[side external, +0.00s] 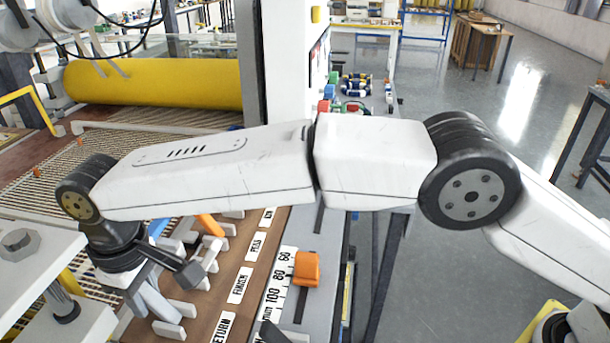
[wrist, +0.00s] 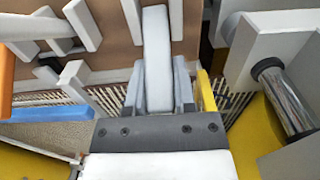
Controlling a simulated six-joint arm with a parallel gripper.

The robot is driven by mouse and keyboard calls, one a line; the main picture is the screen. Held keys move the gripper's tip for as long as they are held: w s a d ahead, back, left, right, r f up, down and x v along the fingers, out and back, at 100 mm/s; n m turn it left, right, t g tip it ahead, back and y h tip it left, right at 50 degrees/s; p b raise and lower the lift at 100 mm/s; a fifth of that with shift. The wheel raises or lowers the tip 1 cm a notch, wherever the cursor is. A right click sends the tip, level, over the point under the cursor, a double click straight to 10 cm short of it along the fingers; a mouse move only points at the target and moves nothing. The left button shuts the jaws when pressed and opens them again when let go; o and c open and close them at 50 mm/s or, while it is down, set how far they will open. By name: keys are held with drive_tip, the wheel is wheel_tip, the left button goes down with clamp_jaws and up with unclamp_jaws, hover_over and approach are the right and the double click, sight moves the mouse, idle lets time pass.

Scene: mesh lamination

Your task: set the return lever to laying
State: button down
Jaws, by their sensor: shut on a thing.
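My gripper (side external: 158,298) points down over the lever panel at the lower left of the side view. In the wrist view my gripper (wrist: 157,85) is shut on a pale grey lever (wrist: 157,50), which runs up between its two fingers. I take this for the return lever; its handle is mostly hidden by the gripper in the side view. No "laying" mark can be read.
Other levers stand beside it: an orange one (side external: 210,226) and a blue one (side external: 157,228). Pale stops (wrist: 72,78) stand on the panel. An orange slider (side external: 307,268) sits by a millimetre scale. A metal block with a rod (wrist: 285,98) is close on the right.

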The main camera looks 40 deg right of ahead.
sight(157, 300)
drive_tip(key=shift+s+d+r+t+y, duration=0.1)
drive_tip(key=shift+d+r+t+y, duration=0.1)
drive_tip(key=shift+t+y, duration=0.1)
drive_tip(key=shift+s+d+r+t+y, duration=0.2)
drive_tip(key=shift+s+r+t+y, duration=0.1)
drive_tip(key=shift+t+y, duration=0.3)
drive_tip(key=shift+s+d+r+t+y, duration=0.1)
drive_tip(key=shift+s+d+t+y, duration=0.2)
drive_tip(key=shift+t+y, duration=0.3)
drive_tip(key=shift+s+d+r+t+y, duration=0.1)
drive_tip(key=shift+s+d+t+y, duration=0.15)
drive_tip(key=shift+t+y, duration=0.35)
drive_tip(key=shift+c, duration=2.2)
unclamp_jaws()
drive_tip(key=shift+f, duration=0.1)
drive_tip(key=shift+s+d, duration=0.1)
drive_tip(key=v, duration=0.7)
drive_tip(key=shift+r, duration=0.35)
